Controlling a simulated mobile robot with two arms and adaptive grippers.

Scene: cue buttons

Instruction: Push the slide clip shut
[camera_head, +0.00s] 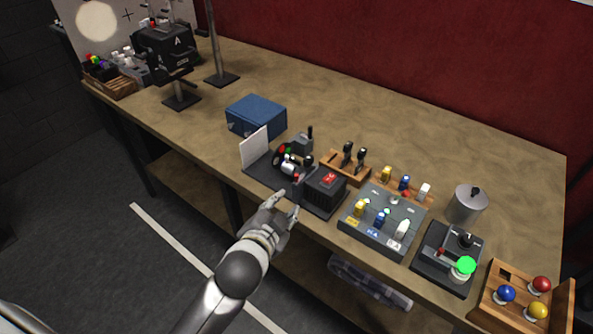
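No part can be made out for certain as the slide clip at this size. My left gripper (284,206) is at the front edge of the workbench, with its two fingers apart and nothing seen between them. Its fingertips are just in front of a black device (257,167) with an upright white card, coloured knobs and dark levers, and a black box with a red switch (325,188). Whether the fingers touch either one cannot be told. My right gripper is not in view.
The wooden workbench (400,120) is clear at the back. A blue box (256,116) stands behind the device. A grey button panel (382,222), a joystick box (444,262), a metal canister (466,204) and a wooden button box (498,311) stand to the right. A black stand apparatus (165,50) is far left.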

